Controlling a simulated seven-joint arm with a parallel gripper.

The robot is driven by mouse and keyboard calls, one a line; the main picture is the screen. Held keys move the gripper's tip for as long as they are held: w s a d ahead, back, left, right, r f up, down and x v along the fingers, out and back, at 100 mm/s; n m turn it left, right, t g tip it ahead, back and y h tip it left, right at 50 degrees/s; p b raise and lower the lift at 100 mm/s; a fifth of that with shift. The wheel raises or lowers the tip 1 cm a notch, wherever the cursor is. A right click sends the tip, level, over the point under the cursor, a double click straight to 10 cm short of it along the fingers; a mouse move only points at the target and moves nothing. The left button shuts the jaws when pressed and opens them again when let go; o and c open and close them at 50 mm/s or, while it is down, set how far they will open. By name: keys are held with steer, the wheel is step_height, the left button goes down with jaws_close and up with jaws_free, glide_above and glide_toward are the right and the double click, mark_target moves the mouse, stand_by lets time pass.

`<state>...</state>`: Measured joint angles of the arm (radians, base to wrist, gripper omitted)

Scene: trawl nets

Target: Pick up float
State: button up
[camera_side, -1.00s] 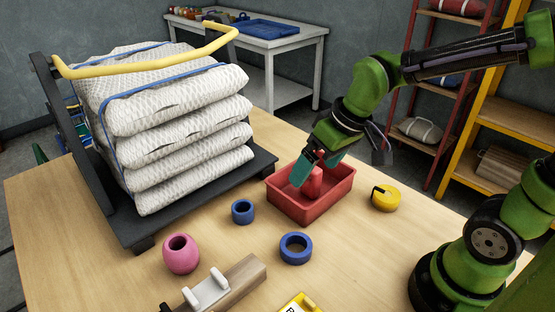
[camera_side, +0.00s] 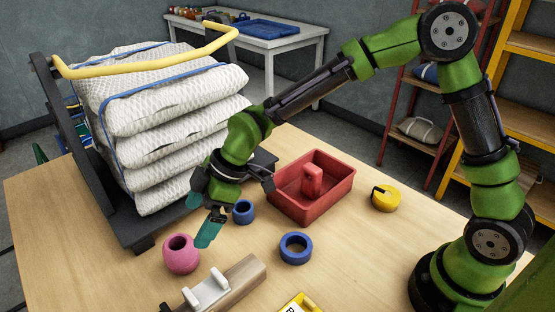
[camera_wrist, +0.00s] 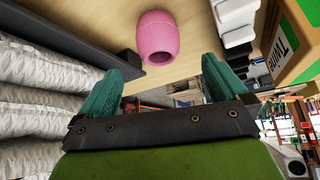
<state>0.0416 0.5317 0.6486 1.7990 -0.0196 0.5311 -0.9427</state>
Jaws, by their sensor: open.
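The pink barrel-shaped float (camera_side: 181,254) with a dark hole in its top stands on the table in front of the net stack. It also shows in the wrist view (camera_wrist: 158,39), at top centre, just beyond my fingertips. My gripper (camera_side: 203,218) is open with teal fingers, above and slightly right of the float in the side view. Nothing is between its fingers (camera_wrist: 168,72), and the float is apart from them.
A red tray (camera_side: 325,207) holds a red block (camera_side: 312,180). Blue rings (camera_side: 296,248) (camera_side: 243,212), a yellow tape roll (camera_side: 385,198) and a wooden block with a white fitting (camera_side: 215,292) lie nearby. The stacked white nets (camera_side: 180,130) on a dark cart bound the left side.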

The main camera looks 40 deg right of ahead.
mark_target(180, 252)
steer(key=x, duration=1.1)
steer(key=shift+w+d+f, duration=0.1)
steer(key=shift+d+f, duration=0.05)
steer(key=shift+d, duration=0.05)
steer(key=shift+c, duration=0.2)
steer(key=c, duration=1)
